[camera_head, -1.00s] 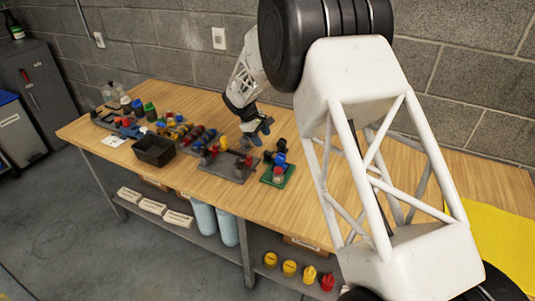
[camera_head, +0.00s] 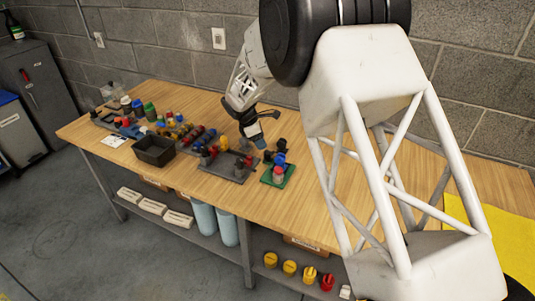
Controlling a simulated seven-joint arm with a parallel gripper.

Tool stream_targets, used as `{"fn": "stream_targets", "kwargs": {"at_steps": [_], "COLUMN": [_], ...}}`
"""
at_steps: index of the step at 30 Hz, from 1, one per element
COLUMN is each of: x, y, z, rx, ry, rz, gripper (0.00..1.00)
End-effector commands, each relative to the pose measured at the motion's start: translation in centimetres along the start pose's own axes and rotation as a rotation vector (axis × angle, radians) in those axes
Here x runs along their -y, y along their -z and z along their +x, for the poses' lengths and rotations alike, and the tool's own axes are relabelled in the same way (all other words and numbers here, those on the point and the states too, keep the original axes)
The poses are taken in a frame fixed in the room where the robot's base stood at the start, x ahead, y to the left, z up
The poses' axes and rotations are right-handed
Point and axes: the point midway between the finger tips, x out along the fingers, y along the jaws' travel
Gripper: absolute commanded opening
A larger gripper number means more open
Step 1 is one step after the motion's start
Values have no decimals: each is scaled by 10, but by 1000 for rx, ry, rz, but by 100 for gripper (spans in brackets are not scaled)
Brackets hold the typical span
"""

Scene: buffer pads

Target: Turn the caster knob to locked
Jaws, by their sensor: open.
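My gripper (camera_head: 259,139) hangs above the wooden workbench, behind the grey plate and the green base. Its fingers are small in this view; it is open and seems empty. The grey plate (camera_head: 236,178) carries several knob-like parts, some red and dark. The green base (camera_head: 289,181) at its right carries a red part (camera_head: 277,173) and a blue part (camera_head: 280,159). I cannot tell which of these is the caster knob, or its setting. The gripper appears apart from both fixtures, though depth is hard to judge.
A black bin (camera_head: 153,152) and several coloured caps and bottles crowd the left of the workbench (camera_head: 210,194). A yellow sheet (camera_head: 495,230) lies at the right. Several yellow and red knobs stand on the lower shelf. The block wall is close behind.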

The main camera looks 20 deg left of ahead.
Motion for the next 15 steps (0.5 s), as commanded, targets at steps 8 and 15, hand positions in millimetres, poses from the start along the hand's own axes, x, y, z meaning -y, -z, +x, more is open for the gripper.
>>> {"fn": "stream_targets", "kwargs": {"at_steps": [8,15], "x": [0,0], "y": [0,0], "z": [12,38], "rx": [0,0], "ry": [1,2], "rz": [1,2], "gripper": [57,57]}}
